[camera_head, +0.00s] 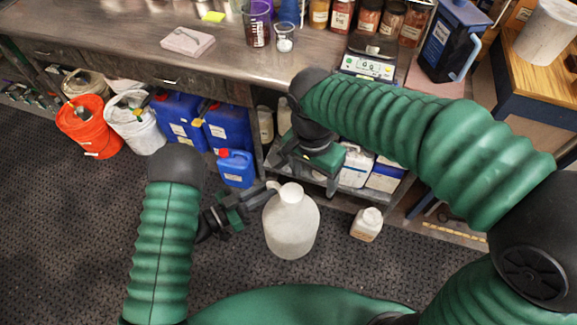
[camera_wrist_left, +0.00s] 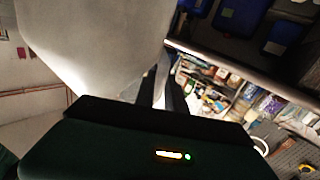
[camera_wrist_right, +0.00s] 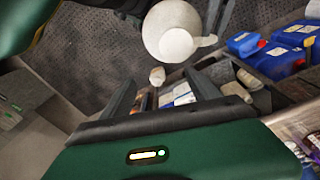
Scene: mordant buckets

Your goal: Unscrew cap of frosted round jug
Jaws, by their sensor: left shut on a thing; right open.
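The frosted round jug (camera_head: 290,228) is upright in front of me, with its pale cap (camera_head: 291,193) on top. My left gripper (camera_head: 264,192) is shut on the jug's handle, at the jug's upper left side. The jug's pale body (camera_wrist_left: 95,40) fills the upper left of the left wrist view. My right gripper (camera_head: 303,176) is open and empty, behind and above the cap in the head view. In the right wrist view the cap (camera_wrist_right: 177,45) lies beyond the open fingers, apart from them. I cannot tell whether the jug touches the floor.
A small white bottle (camera_head: 367,224) stands right of the jug. A low shelf (camera_head: 340,203) with containers is behind. Blue jerrycans (camera_head: 236,168) and an orange bucket (camera_head: 84,125) stand under the bench (camera_head: 110,50). The dark floor (camera_head: 70,240) at left is clear.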

